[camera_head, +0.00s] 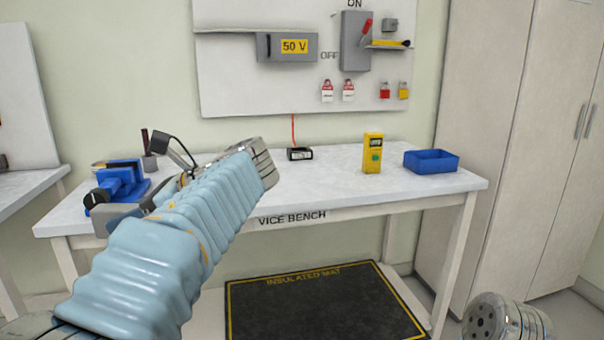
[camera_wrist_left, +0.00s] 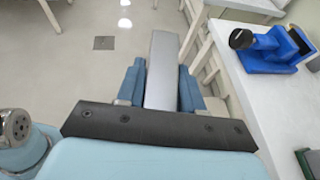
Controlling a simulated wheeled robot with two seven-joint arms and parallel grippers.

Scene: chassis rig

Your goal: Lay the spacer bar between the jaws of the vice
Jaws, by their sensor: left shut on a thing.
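My left gripper (camera_wrist_left: 160,90) is shut on a grey metal spacer bar (camera_wrist_left: 163,62). In the left wrist view the bar sticks out beyond the two blue fingers, over the floor beside the bench. In the head view my sleeved left arm hides most of the gripper; part of the grey bar (camera_head: 113,214) shows at the bench's front left. The blue vice (camera_head: 122,180) with a black knob stands on the bench's left end. In the wrist view the vice (camera_wrist_left: 272,57) is to the right, apart from the bar. My right gripper is not in view.
The vice bench (camera_head: 330,190) holds a small black meter (camera_head: 299,154), a yellow device (camera_head: 372,155) and a blue bin (camera_head: 431,162). Its middle right is mostly clear. A panel with switches (camera_head: 300,75) hangs behind. A black mat (camera_head: 325,305) lies below.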

